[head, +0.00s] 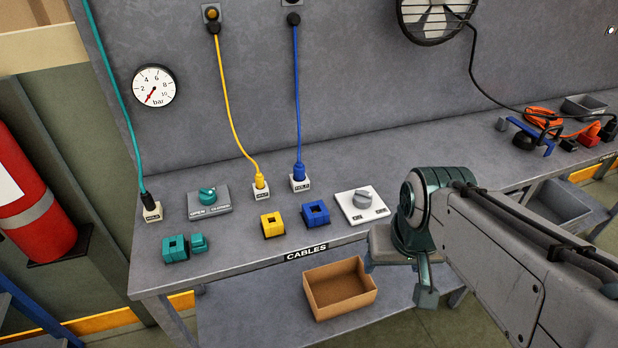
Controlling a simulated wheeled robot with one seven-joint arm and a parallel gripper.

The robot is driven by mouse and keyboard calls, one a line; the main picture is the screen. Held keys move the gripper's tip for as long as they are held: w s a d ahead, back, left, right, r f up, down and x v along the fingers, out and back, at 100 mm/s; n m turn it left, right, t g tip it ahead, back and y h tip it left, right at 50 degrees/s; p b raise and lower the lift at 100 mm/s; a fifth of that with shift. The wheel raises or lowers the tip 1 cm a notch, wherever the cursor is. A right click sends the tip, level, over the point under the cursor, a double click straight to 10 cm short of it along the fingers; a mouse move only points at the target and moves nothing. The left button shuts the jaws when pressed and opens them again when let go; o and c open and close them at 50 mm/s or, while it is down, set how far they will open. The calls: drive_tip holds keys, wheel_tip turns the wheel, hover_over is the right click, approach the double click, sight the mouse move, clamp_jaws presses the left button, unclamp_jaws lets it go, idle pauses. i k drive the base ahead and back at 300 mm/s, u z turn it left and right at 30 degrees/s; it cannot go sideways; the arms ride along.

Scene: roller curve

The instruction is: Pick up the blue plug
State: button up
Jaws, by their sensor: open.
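The blue plug (299,170) stands upright in a small white holder (300,184) at the back of the grey workbench (240,225). Its blue cable (296,95) runs up to a socket on the wall panel. A blue block-shaped socket (315,213) lies on the bench in front of it. My gripper (398,279) is at the bench's front edge, to the right of and nearer than the plug. It is open, apart from the plug, and partly hidden by my arm.
A yellow plug (260,180) in its holder stands just left of the blue one. A white panel with a grey knob (361,203) lies to the right. Yellow (272,224) and teal (175,248) sockets sit near the front. An open cardboard box (340,287) is below.

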sight(299, 170)
drive_tip(key=k, duration=0.65)
drive_tip(key=u, duration=0.55)
drive_tip(key=i, duration=1.2)
drive_tip(key=z, duration=0.35)
